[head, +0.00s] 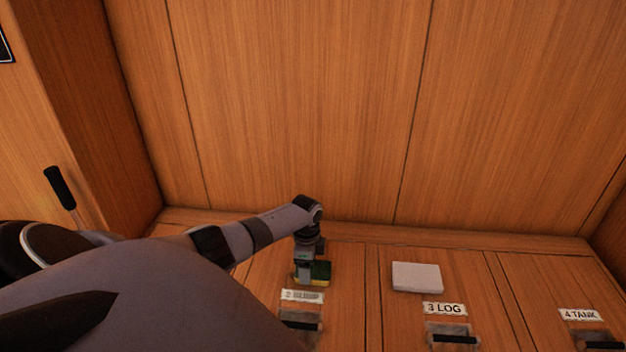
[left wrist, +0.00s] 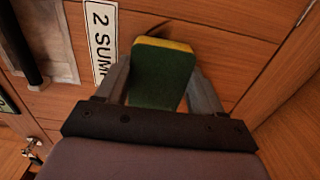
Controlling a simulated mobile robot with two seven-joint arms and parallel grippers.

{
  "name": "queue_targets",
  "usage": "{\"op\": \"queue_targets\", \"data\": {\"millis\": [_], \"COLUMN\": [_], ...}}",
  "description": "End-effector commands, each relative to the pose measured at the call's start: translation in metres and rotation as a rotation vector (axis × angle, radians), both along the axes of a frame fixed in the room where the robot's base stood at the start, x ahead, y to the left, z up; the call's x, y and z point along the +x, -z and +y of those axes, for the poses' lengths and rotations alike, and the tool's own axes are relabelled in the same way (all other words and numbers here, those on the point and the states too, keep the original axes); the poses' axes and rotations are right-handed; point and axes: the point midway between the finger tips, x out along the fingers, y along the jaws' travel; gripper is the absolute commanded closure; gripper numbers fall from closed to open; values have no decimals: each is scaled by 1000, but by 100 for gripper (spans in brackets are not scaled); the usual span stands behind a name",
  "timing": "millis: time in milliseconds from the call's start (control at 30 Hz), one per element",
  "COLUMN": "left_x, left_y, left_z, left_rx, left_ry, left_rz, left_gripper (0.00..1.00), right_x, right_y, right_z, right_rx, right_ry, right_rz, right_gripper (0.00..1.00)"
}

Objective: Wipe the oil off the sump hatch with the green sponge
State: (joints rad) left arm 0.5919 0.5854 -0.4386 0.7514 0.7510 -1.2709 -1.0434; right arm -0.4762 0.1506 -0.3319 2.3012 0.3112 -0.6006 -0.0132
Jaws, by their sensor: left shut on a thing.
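My left gripper (head: 312,277) is shut on the green sponge (head: 322,271), low over a wooden hatch whose label reads "2 SUMP" in the left wrist view. The sponge (left wrist: 162,75) is dark green with a yellow layer along its far edge, held between the two grey fingers. The sump hatch (left wrist: 225,58) is orange-brown wood, and its label (left wrist: 103,40) lies left of the sponge. A dark mark (left wrist: 158,29) shows on the wood just beyond the sponge; the sponge hides part of the hatch. Whether the sponge touches the wood is hard to tell. My right gripper is not in view.
A whitish block (head: 416,277) lies on the hatch labelled "3 LOG" (head: 444,309). The "4 TANK" label (head: 580,315) is farther right. Dark recessed handles (head: 454,338) sit below the labels. A wood-panelled wall (head: 300,100) rises behind, and a black-handled lever (head: 60,188) stands at left.

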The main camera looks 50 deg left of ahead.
Motion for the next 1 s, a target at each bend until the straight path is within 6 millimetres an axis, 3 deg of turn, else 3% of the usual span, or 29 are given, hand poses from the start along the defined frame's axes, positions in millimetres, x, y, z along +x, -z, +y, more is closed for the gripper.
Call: {"op": "queue_targets", "data": {"millis": [1000], "left_x": [-47], "left_y": [1], "left_z": [56], "left_rx": [4], "left_ry": [-3], "left_rz": [6], "left_gripper": [57], "right_x": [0], "right_y": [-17], "right_z": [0], "right_rx": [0], "right_ry": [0], "right_rz": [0], "right_gripper": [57]}}
